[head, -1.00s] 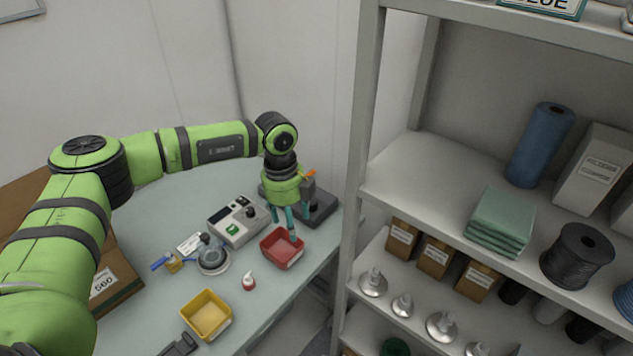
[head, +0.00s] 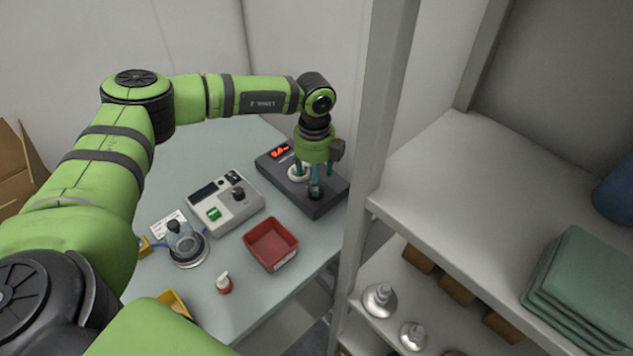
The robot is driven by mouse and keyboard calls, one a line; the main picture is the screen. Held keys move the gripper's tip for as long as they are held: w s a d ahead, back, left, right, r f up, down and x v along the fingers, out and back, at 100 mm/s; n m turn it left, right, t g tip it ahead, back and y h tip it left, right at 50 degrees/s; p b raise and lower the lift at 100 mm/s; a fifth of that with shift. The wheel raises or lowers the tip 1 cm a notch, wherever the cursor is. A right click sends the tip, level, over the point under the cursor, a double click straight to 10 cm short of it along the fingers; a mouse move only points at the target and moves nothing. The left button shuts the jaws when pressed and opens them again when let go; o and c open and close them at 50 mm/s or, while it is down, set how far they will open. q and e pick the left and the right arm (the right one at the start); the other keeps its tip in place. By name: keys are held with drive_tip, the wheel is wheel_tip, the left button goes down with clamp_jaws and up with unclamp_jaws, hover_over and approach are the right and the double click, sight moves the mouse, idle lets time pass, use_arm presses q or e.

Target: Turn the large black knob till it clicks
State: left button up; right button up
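My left gripper (head: 316,182) is to the right of that box, pointing down over a flat dark device (head: 274,172) with a lit red display (head: 281,151). Its teal fingers look spread apart. A dark round part (head: 315,193) shows at the fingertips. I cannot tell whether they touch it. A pale round part (head: 297,173) sits beside the fingers, partly hidden. My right gripper is out of view.
A red tray (head: 271,244) lies in front of the box. A clear domed item (head: 186,245), a small red-and-white bottle (head: 223,282) and a yellow tray (head: 175,303) are nearer. A shelf post (head: 368,150) stands close to the right of the dark device.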

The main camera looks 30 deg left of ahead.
sight(320, 189)
use_arm(q)
drive_tip(key=f, duration=0.2)
drive_tip(key=shift+w+f+p, duration=0.3)
drive_tip(key=shift+f+p, duration=0.05)
drive_tip(key=shift+f, duration=0.85)
drive_tip(key=c, duration=1.1)
drive_tip(key=shift+c, duration=0.2)
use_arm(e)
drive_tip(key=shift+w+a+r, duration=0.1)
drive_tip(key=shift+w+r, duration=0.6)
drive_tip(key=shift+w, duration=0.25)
